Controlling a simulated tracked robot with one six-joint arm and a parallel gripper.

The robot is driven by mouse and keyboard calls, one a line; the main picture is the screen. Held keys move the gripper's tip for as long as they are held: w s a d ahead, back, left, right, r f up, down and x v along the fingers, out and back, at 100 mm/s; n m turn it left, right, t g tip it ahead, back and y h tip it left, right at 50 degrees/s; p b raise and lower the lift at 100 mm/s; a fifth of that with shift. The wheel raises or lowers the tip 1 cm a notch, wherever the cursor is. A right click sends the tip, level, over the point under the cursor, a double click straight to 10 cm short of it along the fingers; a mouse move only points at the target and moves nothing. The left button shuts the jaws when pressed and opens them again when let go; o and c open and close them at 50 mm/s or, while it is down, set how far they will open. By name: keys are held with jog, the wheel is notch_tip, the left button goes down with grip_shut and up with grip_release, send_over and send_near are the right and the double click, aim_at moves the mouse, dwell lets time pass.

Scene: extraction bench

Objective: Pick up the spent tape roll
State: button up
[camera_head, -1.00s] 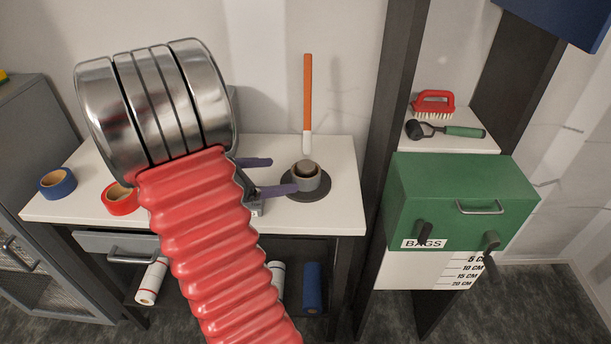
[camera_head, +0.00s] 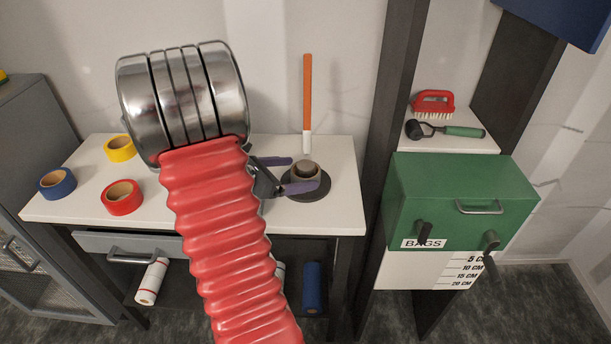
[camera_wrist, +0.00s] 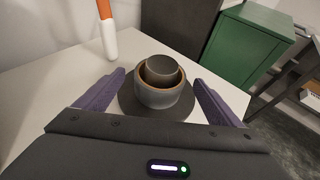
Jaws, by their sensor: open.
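The spent tape roll (camera_wrist: 165,94) is a grey ring with a brown inner core. It sits around a dark post on a round dark base (camera_wrist: 127,98) on the white bench. In the head view the roll (camera_head: 304,174) is partly hidden by a purple finger. My gripper (camera_wrist: 160,97) is open, with one purple finger on each side of the roll in the wrist view. A gap shows between each finger and the roll there. In the head view my gripper (camera_head: 306,174) reaches in from the left, with its fingertips beside the roll.
Blue (camera_head: 57,183), red (camera_head: 121,197) and yellow (camera_head: 120,148) tape rolls lie on the left of the bench (camera_head: 342,200). An orange-and-white stick (camera_head: 307,95) stands behind the base. A green box (camera_head: 460,190) is to the right, past a dark upright post (camera_head: 388,110).

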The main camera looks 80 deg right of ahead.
jog(key=shift+x, duration=2.25)
jog(key=shift+c, duration=0.5)
jog(key=c, duration=1)
jog(key=shift+r, duration=5.05)
